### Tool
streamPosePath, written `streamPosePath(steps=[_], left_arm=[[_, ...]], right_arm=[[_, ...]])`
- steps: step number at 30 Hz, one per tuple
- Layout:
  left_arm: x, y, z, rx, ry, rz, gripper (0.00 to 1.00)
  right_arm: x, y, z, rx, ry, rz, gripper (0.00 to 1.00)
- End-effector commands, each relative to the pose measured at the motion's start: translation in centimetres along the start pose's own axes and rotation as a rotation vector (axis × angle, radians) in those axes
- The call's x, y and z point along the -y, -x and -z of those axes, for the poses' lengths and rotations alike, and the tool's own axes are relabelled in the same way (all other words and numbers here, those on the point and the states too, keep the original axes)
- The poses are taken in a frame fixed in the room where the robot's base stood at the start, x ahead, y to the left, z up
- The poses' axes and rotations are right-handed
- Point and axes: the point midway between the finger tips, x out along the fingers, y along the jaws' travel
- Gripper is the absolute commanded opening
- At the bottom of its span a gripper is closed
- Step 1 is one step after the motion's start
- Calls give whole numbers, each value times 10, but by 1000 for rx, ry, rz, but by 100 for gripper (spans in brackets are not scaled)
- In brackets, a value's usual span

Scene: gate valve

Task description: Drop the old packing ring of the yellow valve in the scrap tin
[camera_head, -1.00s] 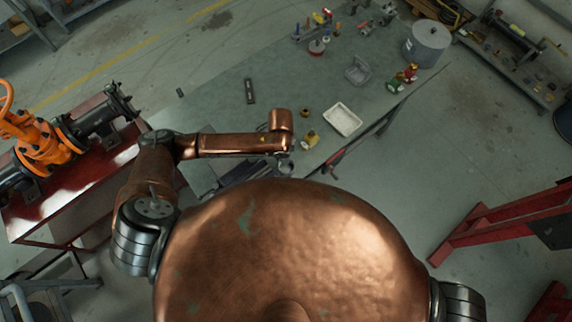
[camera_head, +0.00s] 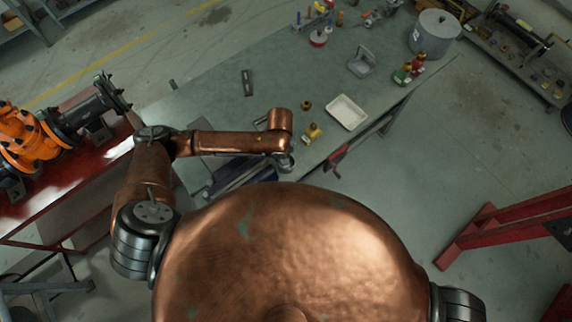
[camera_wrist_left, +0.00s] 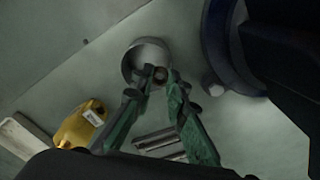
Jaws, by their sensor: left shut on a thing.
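In the left wrist view the two green fingers of my left gripper (camera_wrist_left: 163,78) are shut on a small dark brownish ring (camera_wrist_left: 160,74). The fingertips and ring overlap the open mouth of a round grey tin (camera_wrist_left: 137,55); how high they are above it I cannot tell. The yellow valve (camera_wrist_left: 80,124) lies at the lower left of that view, and on the bench in the head view (camera_head: 312,132). My right gripper is not in view.
A white tray (camera_head: 346,112) lies right of the yellow valve, with a small brass piece (camera_head: 306,105) nearby. A dark blue round body (camera_wrist_left: 222,40) stands close right of the tin. The bench (camera_head: 215,95) has free room at the back left.

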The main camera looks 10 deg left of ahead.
Motion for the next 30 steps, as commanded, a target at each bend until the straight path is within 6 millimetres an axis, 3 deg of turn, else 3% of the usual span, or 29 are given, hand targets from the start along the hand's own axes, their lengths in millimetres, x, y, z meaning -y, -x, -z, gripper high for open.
streamPosePath(steps=[5, 6, 15, 24, 30], left_arm=[[0, 1, 0, -1, 0, 0, 0], [0, 1, 0, -1, 0, 0, 15], [0, 1, 0, 0, 0, 0, 34], [0, 4, 0, -1, -1, -1, 34], [0, 31, 1, -3, -2, -2, 34]], right_arm=[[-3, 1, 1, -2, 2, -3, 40], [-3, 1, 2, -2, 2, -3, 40], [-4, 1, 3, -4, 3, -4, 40], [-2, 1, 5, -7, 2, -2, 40], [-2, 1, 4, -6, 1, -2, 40]])
